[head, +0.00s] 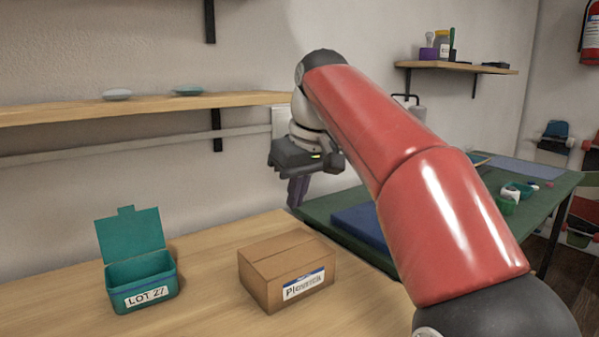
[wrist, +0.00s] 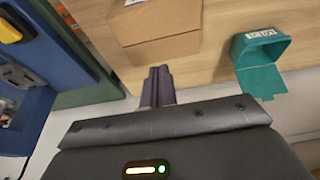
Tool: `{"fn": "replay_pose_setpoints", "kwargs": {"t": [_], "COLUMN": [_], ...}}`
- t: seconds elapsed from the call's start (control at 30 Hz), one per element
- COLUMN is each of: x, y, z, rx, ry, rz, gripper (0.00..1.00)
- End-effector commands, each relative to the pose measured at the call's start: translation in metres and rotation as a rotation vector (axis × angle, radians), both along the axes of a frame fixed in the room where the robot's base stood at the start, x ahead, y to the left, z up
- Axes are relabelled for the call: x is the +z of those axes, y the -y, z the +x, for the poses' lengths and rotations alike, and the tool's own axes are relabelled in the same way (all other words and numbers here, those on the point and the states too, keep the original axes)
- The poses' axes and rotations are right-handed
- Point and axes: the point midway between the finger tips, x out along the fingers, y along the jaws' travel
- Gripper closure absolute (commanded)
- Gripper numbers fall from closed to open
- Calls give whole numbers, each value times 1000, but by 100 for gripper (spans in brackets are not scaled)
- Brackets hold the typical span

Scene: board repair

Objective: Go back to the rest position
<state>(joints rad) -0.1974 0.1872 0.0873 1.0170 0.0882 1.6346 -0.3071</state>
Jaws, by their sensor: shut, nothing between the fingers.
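My gripper (head: 298,190) hangs at the end of my red arm, above and behind the cardboard box in the head view, with its fingers pointing down. In the wrist view its two fingers (wrist: 158,84) are together with nothing between them. The fingers appear just beyond the edge of the cardboard box in that view, and apart from it as far as I can tell. No rest position is marked in either view.
A closed cardboard box (head: 287,270) and an open teal box labelled LOT 27 (head: 141,281) stand on the wooden table (head: 215,300). A green-topped bench (head: 345,205) with a blue item (head: 362,224) is behind right. Wall shelves (head: 60,113) hang behind.

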Motion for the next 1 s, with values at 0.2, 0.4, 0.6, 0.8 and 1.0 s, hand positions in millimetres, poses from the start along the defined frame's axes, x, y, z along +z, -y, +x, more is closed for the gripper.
{"fn": "replay_pose_setpoints", "kwargs": {"t": [0.2, 0.4, 0.6, 0.8, 1.0], "x": [29, 39, 29, -11, -76], "y": [4, 7, 26, 63, 101], "z": [-5, -9, -31, -76, -133], "rx": [1, -5, -86, -237, -386], "ry": [1, 3, 21, 61, 104], "rz": [0, 0, -3, 0, 11], "gripper": [100, 100, 100, 100, 100]}}
